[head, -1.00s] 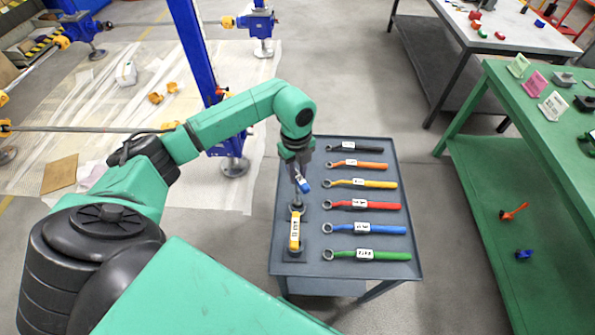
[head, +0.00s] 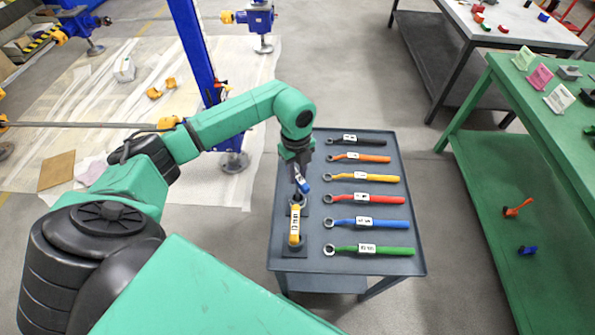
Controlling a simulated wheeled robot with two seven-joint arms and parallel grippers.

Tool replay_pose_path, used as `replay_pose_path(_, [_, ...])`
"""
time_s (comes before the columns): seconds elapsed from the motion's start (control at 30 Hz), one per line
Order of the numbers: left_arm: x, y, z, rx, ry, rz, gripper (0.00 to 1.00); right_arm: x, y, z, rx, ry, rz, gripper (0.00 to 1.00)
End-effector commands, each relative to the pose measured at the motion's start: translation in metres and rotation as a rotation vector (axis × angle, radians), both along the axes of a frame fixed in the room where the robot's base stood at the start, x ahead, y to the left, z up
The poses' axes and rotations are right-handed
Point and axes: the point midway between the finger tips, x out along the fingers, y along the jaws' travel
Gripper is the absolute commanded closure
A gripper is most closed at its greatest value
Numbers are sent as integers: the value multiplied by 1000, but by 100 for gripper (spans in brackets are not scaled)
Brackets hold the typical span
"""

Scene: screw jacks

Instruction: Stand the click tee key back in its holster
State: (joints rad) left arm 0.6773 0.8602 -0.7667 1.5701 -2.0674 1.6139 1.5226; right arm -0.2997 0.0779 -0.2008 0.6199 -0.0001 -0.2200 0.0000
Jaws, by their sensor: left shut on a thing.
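My left gripper (head: 299,172) is shut on the click tee key (head: 303,184), a small piece with blue and a white label, at the left side of the grey cart. The key hangs slightly tilted, close above a dark holster (head: 303,211) with a round opening. I cannot tell whether its lower end is inside the opening. A second tool with a yellow, labelled body (head: 295,228) stands just in front, in another dark holder (head: 296,250). My right gripper is not in view.
The grey cart (head: 400,262) carries a row of ring wrenches right of the key, among them a red one (head: 380,199) and a green one (head: 385,250). A green bench (head: 500,85) stands to the right. A blue jack column (head: 190,50) rises behind my arm.

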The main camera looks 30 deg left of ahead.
Motion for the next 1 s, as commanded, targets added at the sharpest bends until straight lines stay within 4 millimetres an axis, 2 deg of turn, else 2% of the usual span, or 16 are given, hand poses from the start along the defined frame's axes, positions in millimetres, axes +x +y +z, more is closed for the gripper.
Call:
replay_pose_path(0.27, [0,0,-2,0,-1,0,100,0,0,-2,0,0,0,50])
replay_pose_path(0.3, [0,0,-2,0,-1,0,65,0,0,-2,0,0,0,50])
replay_pose_path(0.37, [0,0,-2,0,-1,0,43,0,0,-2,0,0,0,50])
replay_pose_path(0.4, [0,0,-2,0,-1,0,38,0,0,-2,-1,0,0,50])
replay_pose_path(0.77, [1,0,1,0,-1,0,38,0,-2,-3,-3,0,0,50])
replay_pose_path(0.87, [2,1,14,-1,-4,-1,38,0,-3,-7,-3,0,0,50])
replay_pose_path(1.0, [3,2,42,0,-7,0,38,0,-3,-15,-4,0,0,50])
